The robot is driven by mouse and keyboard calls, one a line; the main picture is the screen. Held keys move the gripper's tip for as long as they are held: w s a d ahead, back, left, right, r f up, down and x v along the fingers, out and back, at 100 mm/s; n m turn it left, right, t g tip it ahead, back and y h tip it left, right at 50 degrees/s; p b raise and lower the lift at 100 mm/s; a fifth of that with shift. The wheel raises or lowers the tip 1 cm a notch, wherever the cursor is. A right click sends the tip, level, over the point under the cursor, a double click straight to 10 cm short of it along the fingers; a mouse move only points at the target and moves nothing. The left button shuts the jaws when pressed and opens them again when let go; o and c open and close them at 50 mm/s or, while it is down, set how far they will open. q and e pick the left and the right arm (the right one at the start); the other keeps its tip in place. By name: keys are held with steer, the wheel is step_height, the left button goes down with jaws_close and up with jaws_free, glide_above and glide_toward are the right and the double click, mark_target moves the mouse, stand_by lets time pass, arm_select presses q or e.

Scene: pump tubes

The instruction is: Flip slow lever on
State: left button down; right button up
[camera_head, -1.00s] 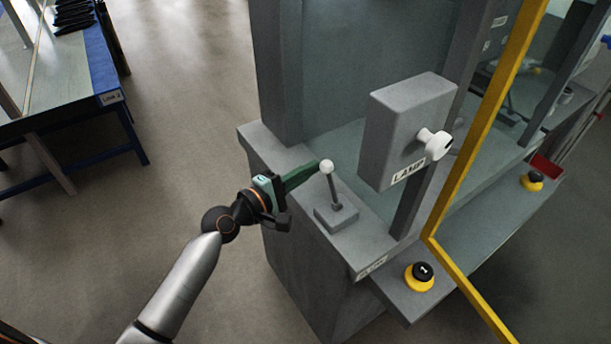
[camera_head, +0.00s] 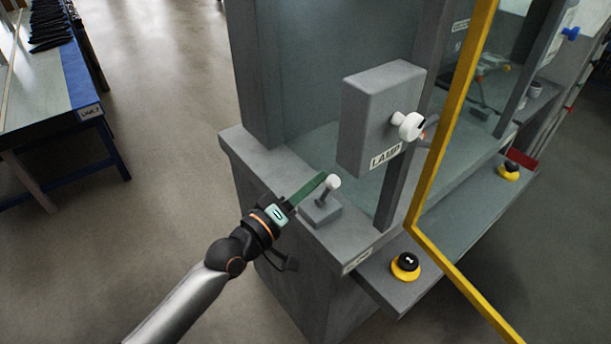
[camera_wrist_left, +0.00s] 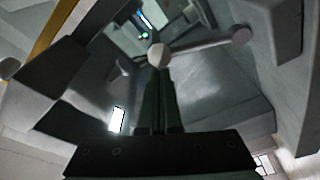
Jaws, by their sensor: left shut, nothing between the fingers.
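The slow lever (camera_head: 333,182) is a short stick with a white ball knob. It rises from a small grey box (camera_head: 322,213) on the machine's ledge and leans right in the head view. My left gripper (camera_head: 323,178) is shut and empty, with its green fingertips close beside the knob on the left; contact is unclear. In the left wrist view, the shut green fingers (camera_wrist_left: 158,78) end at a pale round knob (camera_wrist_left: 157,55), with a pale rod running right from it. My right gripper is not in view.
The grey lamp box (camera_head: 380,115) with a white knob (camera_head: 408,125) stands to the right behind the lever. A yellow frame (camera_head: 455,115) rises right of it. Black and yellow buttons (camera_head: 405,266) sit on a lower shelf.

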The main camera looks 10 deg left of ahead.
mark_target(338, 185)
arm_select(q)
steer(key=shift+s+d+f+m+h+b, duration=0.1)
steer(key=shift+s+d+f+m, duration=0.2)
steer(key=shift+m, duration=0.4)
steer(key=shift+s+d+f+m+h+b, duration=0.15)
steer(key=shift+s+d+m, duration=0.2)
steer(key=shift+d+m, duration=0.25)
steer(key=shift+s+d+f+m+h+b, duration=0.1)
steer(key=shift+s+d+f+m, duration=0.15)
steer(key=shift+m, duration=0.55)
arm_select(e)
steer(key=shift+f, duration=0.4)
arm_select(q)
steer(key=shift+s+d, duration=0.1)
steer(key=shift+r, duration=0.1)
